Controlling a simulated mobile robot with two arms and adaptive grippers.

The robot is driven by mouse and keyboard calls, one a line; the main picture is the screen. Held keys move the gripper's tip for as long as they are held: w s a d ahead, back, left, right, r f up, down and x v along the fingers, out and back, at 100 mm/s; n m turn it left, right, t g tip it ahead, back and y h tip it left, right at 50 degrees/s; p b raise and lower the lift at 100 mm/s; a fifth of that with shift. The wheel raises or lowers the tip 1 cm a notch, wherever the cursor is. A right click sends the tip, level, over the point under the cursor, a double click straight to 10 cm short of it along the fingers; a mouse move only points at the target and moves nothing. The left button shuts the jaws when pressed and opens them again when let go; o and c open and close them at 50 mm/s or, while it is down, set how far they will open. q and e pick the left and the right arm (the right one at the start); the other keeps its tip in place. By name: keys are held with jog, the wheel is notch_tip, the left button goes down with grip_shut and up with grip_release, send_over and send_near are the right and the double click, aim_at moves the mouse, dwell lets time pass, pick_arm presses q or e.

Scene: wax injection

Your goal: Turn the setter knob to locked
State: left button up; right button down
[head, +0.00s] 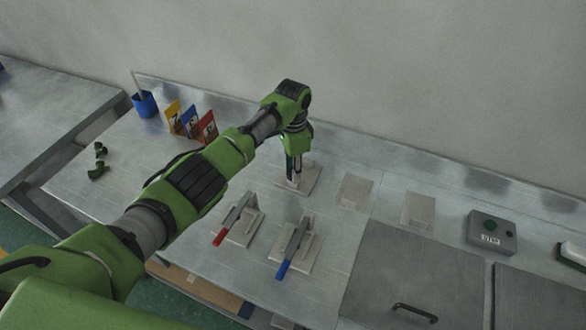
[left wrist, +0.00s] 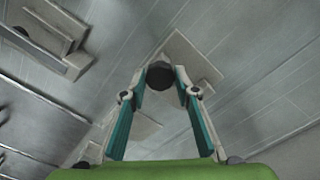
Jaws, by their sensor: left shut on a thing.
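The setter knob (left wrist: 160,75) is a dark round knob on a pale square plate (left wrist: 190,50), seen in the left wrist view. The plate also shows in the head view (head: 312,179), near the middle of the bench. My left gripper (head: 293,179) reaches down over this plate, and its fingertips (left wrist: 161,80) are shut on the knob from two sides. In the head view the knob is hidden by the gripper. No locked or unlocked marking is readable. My right gripper is in neither view.
Two lever fixtures stand in front, one with a red handle (head: 220,237), one with a blue handle (head: 284,268). Coloured cards (head: 190,122) and a blue cup (head: 145,104) stand back left. A grey button box (head: 491,233) is at right. Flat plates (head: 355,191) lie between.

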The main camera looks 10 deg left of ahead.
pick_arm(q)
jog(key=shift+r, duration=0.1)
dwell(0.3)
jog(key=o, duration=1.1)
notch_tip(320, 180, up, 12)
dwell(0.3)
